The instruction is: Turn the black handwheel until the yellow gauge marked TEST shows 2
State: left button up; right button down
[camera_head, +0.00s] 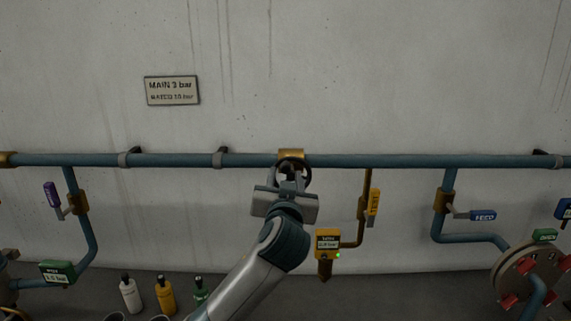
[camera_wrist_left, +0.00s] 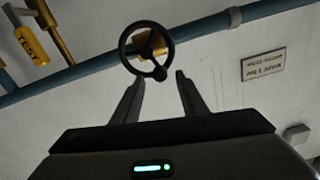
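The black handwheel (camera_head: 307,170) sits on a brass fitting on the blue wall pipe, partly hidden by my left gripper (camera_head: 291,178). In the left wrist view the handwheel (camera_wrist_left: 146,27) shows its spokes and a small knob on its lower rim. There my left gripper (camera_wrist_left: 160,77) is open, its fingertips on either side of the knob. I cannot tell whether they touch the wheel. The yellow gauge (camera_head: 328,235) hangs right of my arm with a lit display and green light; its number is too small to read. My right gripper is not in view.
A yellow-handled TEST valve (camera_head: 374,201) is on the pipe above the gauge. A FEED valve (camera_head: 482,216) and flange (camera_head: 525,276) are at right. A purple-handled valve (camera_head: 51,194) and green gauge (camera_head: 57,272) are at left. Several bottles (camera_head: 165,296) stand below. A sign (camera_head: 172,91) hangs above.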

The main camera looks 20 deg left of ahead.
aim_at(286, 170)
pick_arm(q)
jog(key=shift+p+x, duration=0.6)
jog(key=shift+x, duration=1.25)
grip_shut()
